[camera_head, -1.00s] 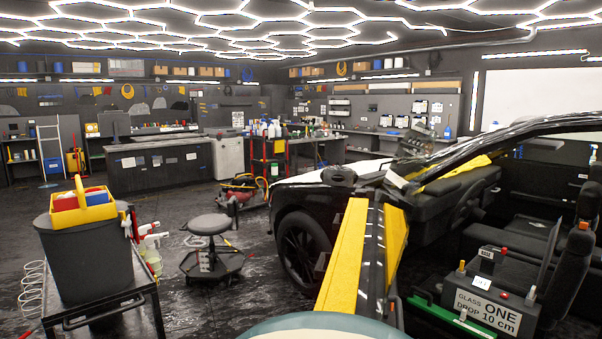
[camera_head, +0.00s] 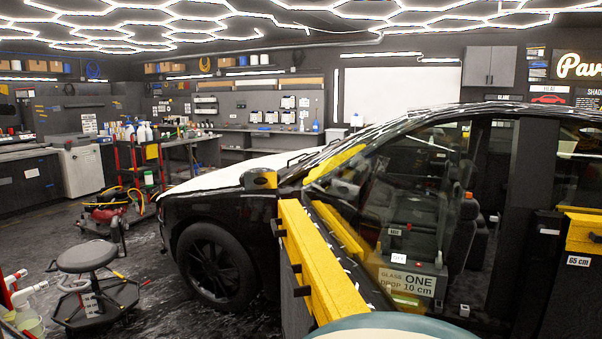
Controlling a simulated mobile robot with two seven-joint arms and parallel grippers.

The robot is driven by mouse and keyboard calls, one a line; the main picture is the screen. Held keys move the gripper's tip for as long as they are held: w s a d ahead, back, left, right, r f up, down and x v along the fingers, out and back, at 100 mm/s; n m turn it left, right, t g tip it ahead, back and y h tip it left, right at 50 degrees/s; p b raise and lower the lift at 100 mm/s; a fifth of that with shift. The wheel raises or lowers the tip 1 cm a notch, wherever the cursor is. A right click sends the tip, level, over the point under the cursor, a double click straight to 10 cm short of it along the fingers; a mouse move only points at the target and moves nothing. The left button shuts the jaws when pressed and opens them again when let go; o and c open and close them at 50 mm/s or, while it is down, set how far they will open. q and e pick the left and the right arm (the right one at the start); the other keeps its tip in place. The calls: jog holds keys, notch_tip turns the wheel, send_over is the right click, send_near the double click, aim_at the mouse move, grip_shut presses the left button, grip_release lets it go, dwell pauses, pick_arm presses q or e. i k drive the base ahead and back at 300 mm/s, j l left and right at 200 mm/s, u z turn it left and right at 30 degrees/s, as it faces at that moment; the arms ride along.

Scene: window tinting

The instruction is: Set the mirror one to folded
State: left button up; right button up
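The black car (camera_head: 420,135) fills the middle and right. A small dark housing with a yellowish face (camera_head: 260,179), which looks like a side mirror, sits near the front edge of the car's side window, above the front wheel. It is small and I cannot tell whether it is folded. A sign on a dark box reads "GLASS ONE DROP 10 cm" (camera_head: 408,281), showing through the side window. Neither of my grippers is in view.
A round stool (camera_head: 88,256) and a red machine (camera_head: 110,212) stand at the left. Another yellow-topped post marked "65 cm" (camera_head: 578,261) is at the right. Dark floor lies open between stool and car.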

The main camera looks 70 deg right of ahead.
aim_at(258, 178)
jog(key=i+l+z, duration=0.1)
jog(key=i+z, duration=0.55)
jog(key=z, duration=0.3)
jog(key=i+j+z, duration=0.15)
jog(key=i+z, duration=0.55)
jog(key=z, duration=0.2)
jog(key=i+j+z, duration=0.15)
jog(key=z, duration=0.35)
jog(key=i+j+z, duration=0.2)
jog(key=z, duration=0.25)
jog(key=i+j+z, duration=0.4)
jog(key=j+z, duration=0.2)
jog(key=i+j+z, duration=0.15)
jog(key=j+z, duration=0.15)
